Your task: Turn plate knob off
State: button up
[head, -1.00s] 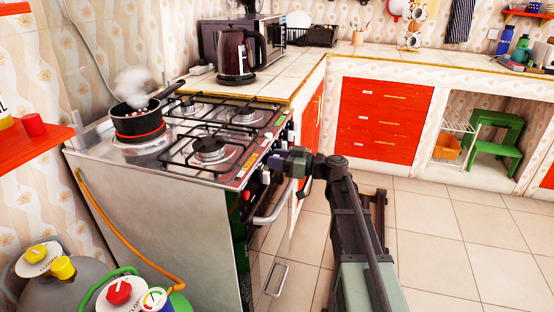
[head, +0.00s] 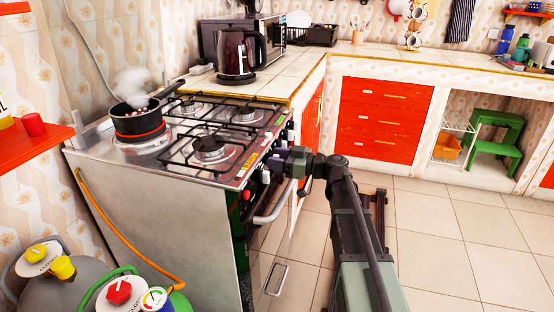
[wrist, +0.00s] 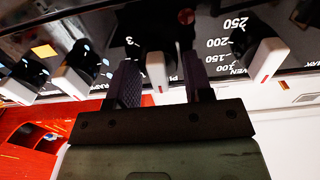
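The stove's front panel carries several white knobs. In the wrist view one white knob (wrist: 157,72), with a "3" and partly hidden lettering beginning "PL" beside it, stands between the two fingers of my gripper (wrist: 162,80). The fingers are open, with a gap on both sides of the knob. In the head view my gripper (head: 273,162) is at the stove's front panel and hides the knob. The round hot plate (head: 143,146) at the stove's near left has a glowing red rim. A dark steaming pot (head: 138,121) sits on it.
Another white knob with temperature numbers (wrist: 266,62) stands right of my gripper, and two more knobs (wrist: 80,68) stand left. An oven handle (head: 273,206) juts out below my gripper. Gas burners (head: 211,149) fill the rest of the stovetop.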

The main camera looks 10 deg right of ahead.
jog(key=v, duration=1.1)
